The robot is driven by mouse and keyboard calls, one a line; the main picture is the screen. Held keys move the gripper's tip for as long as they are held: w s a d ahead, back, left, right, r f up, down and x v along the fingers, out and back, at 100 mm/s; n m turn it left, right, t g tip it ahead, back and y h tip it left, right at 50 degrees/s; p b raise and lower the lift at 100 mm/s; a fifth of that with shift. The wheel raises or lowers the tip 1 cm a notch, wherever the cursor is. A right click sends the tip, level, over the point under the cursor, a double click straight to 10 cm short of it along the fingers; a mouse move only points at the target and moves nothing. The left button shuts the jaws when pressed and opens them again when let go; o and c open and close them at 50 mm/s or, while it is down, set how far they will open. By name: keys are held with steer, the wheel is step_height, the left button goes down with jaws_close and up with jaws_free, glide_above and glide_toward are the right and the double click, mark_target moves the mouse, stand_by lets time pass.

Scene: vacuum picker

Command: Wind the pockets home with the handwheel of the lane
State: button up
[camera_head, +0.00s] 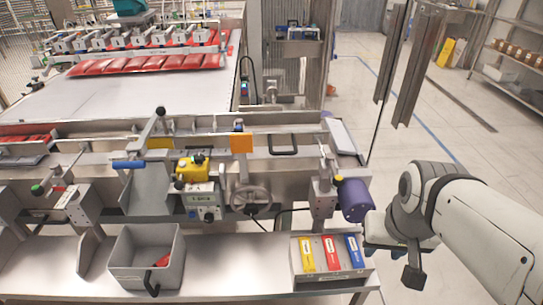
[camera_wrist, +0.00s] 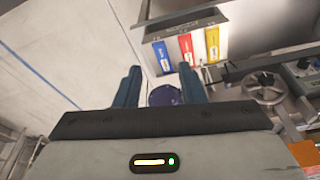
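The handwheel (camera_head: 250,198) is a grey spoked wheel on the front of the lane (camera_head: 290,125), right of a small box with a display (camera_head: 203,198). It also shows at the right in the wrist view (camera_wrist: 265,88). My gripper (camera_head: 398,262) is to the right of the lane, well apart from the wheel. In the wrist view my gripper (camera_wrist: 160,88) has its two blue-grey fingers apart with nothing held between them. A purple motor (camera_head: 355,199) stands at the lane's right end, partly visible beyond the fingers. I cannot tell where the lane's pockets stand.
A holder with yellow, red and blue cards (camera_head: 331,280) stands on the front shelf, near my gripper. A grey bin (camera_head: 130,262) with a red item stands further left. A yellow device (camera_head: 193,168) and an orange plate (camera_head: 241,143) rise along the lane. Floor at the right is clear.

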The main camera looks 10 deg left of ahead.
steer(key=shift+d, duration=0.1)
steer(key=shift+o, duration=0.7)
steer(key=o, duration=0.4)
steer(key=w+a+f+m+t+y+b, duration=0.1)
steer(key=w+a+f+m+t+b, duration=0.1)
steer(key=w+a+f+m+b, duration=0.3)
steer(key=w+a+f, duration=0.1)
steer(key=w+a, duration=0.1)
steer(key=shift+a+f+t+y, duration=0.15)
steer(key=shift+a+t+y, duration=0.25)
steer(key=m+t+y+b, duration=0.2)
steer(key=m+t+b, duration=1.15)
steer(key=m, duration=1.35)
glide_toward(251, 212)
steer(key=w+g+b, duration=0.2)
steer(key=w+p, duration=0.1)
steer(key=w+r+m+p, duration=0.1)
steer(key=p, duration=0.1)
steer(key=shift+a+r+m+t, duration=0.2)
steer(key=shift+a+m+t, duration=0.1)
steer(key=shift+a+t, duration=0.05)
steer(key=x, duration=0.5)
steer(key=shift+w+f, duration=0.15)
steer(key=shift+f, duration=0.1)
